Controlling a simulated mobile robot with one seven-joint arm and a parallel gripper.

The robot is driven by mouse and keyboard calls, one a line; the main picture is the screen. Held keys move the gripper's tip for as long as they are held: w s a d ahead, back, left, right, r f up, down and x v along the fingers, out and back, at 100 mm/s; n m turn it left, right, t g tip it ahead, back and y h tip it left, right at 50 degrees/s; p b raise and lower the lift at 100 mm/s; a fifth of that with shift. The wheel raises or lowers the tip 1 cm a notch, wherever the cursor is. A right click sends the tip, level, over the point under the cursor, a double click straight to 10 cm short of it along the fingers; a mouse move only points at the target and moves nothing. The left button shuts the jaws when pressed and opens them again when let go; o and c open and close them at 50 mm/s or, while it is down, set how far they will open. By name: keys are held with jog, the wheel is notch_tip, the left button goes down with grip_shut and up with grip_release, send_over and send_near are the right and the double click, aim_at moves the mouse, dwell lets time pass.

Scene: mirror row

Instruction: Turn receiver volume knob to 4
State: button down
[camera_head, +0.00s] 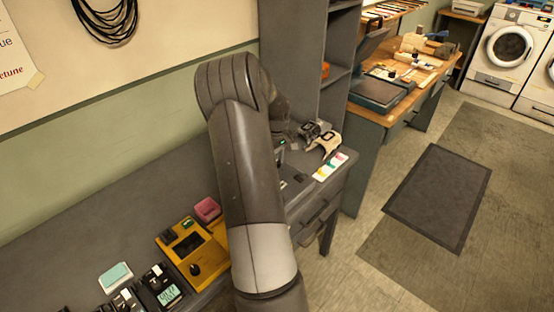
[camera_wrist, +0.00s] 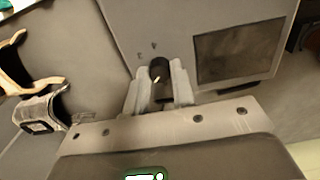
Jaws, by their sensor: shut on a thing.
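My gripper (camera_wrist: 160,84) is shut on the knob, with one pale finger on each side. Small marks lie on the face just above the knob, blurred and hard to read. A dark rectangular panel (camera_wrist: 238,55) is on the face to the right of the knob. In the head view my arm covers the knob and my fingertips.
Black and cream objects (camera_head: 328,143) and a card with coloured patches (camera_head: 330,167) lie on the grey bench right of my arm. A yellow device (camera_head: 188,250), a pink block (camera_head: 207,209) and small devices stand left of it. Open floor with a dark mat (camera_head: 437,195) is at right.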

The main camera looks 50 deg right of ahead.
jog(key=m, duration=1.3)
jog(key=shift+m, duration=0.3)
jog(key=m, duration=1.3)
dwell(0.4)
jog(key=c, duration=1.2)
grip_release()
notch_tip(320, 180, up, 11)
